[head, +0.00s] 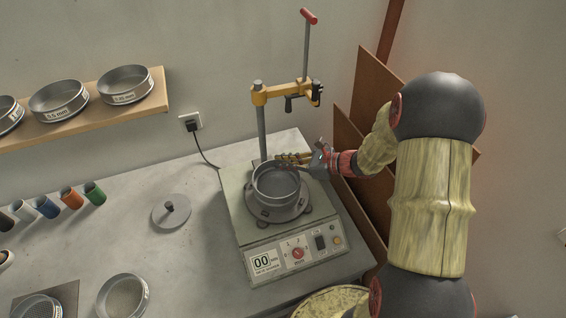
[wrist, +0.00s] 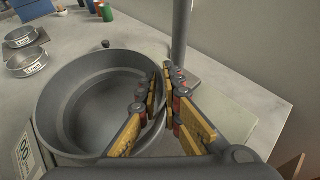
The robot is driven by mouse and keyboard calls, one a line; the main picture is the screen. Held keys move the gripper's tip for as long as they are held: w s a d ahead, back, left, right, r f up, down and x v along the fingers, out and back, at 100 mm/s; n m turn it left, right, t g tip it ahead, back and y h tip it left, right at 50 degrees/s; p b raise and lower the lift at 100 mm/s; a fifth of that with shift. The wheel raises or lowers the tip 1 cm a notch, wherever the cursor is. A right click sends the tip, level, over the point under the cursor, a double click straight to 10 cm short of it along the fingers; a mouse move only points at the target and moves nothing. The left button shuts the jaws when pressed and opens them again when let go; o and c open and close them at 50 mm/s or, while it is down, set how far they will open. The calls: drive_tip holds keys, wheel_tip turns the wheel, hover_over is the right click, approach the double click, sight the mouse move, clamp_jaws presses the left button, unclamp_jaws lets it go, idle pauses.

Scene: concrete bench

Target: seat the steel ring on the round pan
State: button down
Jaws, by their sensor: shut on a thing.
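The steel ring (head: 276,180) is a grey, open cylinder over the plate of the shaker machine. In the wrist view the ring (wrist: 62,88) fills the left middle, and a grey floor shows through it. My gripper (head: 288,158) comes in from the right and is shut on the ring's wall. In the wrist view my gripper (wrist: 160,84) has one finger inside the wall and one outside. The round pan (head: 277,212) shows only as a grey edge under the ring. I cannot tell whether the ring rests in it or hangs just above.
The shaker machine (head: 246,232) has a post with a yellow clamp arm (head: 287,92) behind the ring. A round lid (head: 171,212) and a sieve (head: 122,297) lie on the bench to the left. More sieves stand on a wall shelf (head: 80,110). The bench left of the machine has free room.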

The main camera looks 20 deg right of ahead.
drive_tip(key=c, duration=1.9)
unclamp_jaws()
drive_tip(key=shift+d, duration=0.1)
drive_tip(key=v, duration=1.2)
drive_tip(key=shift+f, duration=0.1)
